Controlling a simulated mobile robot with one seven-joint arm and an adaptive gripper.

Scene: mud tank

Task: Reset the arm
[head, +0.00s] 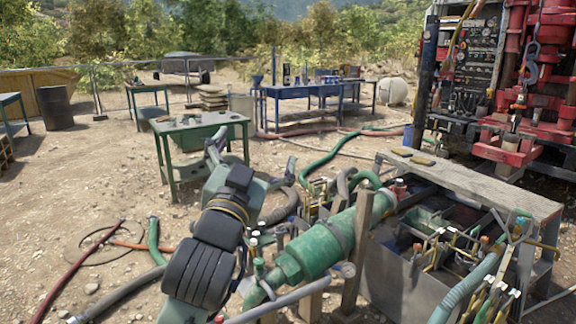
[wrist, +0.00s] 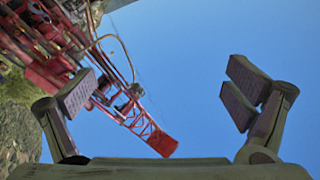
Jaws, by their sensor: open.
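My gripper (head: 251,158) is at the end of my arm, in the middle of the head view. It is left of the green pump cylinder (head: 318,243) and appears in front of the green work table (head: 205,124). The wrist view looks upward, with a red lattice mast (wrist: 140,118) behind the left finger.
A metal mud tank (head: 393,262) with pipes and valves stands at the right, close to my arm. A red drilling rig (head: 545,90) is behind it. Hoses (head: 105,240) lie on the left ground. Blue tables (head: 300,92) stand farther back. Open dirt lies to the left.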

